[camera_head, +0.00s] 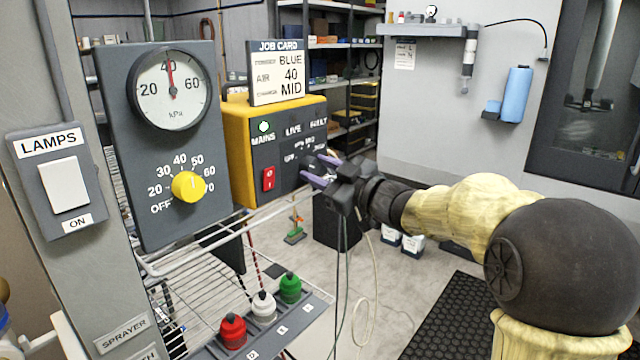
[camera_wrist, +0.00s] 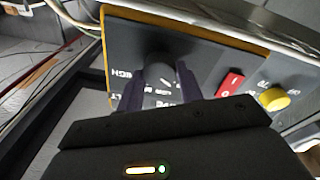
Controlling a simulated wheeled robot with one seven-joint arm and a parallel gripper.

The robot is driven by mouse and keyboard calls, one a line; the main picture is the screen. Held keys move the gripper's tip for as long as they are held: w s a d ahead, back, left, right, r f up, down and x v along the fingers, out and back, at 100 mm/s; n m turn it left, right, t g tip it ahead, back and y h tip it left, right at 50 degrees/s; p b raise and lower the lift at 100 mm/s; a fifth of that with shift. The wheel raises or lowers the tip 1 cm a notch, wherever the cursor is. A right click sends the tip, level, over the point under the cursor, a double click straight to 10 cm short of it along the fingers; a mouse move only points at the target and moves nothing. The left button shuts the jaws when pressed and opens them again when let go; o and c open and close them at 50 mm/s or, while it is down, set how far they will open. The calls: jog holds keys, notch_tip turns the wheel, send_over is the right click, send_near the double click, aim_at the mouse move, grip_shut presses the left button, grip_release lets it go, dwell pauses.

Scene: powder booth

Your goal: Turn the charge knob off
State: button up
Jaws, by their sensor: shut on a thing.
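The yellow powder unit (camera_head: 236,140) stands left of centre in the head view. Its dark front panel (camera_head: 290,135) carries MAINS, LIVE and FAULT labels and a red switch (camera_head: 268,178). My gripper (camera_head: 320,172) is at the panel's lower right, with its purple fingers reaching in from the right. In the wrist view, a dark round charge knob (camera_wrist: 160,66) sits between the fingertips (camera_wrist: 160,80), and my gripper is shut on it. Labels including HIGH and LOW are partly visible around it. The knob is hidden by the gripper in the head view, and its pointer setting cannot be read.
A grey panel (camera_head: 125,215) at the left has a gauge (camera_head: 171,89) near 40 and a yellow knob (camera_head: 189,187). A wire rack with red, white and green bottles (camera_head: 263,305) stands below. The job card (camera_head: 276,73) reads BLUE, 40, MID.

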jog(key=shift+f+n+b, duration=0.15)
jog(key=shift+n+b, duration=0.4)
jog(key=shift+n, duration=0.35)
jog(key=o, duration=1)
jog(key=shift+d, duration=0.1)
jog(key=b+v, duration=0.3)
jog(key=v, duration=1.4)
jog(key=shift+d, duration=0.2)
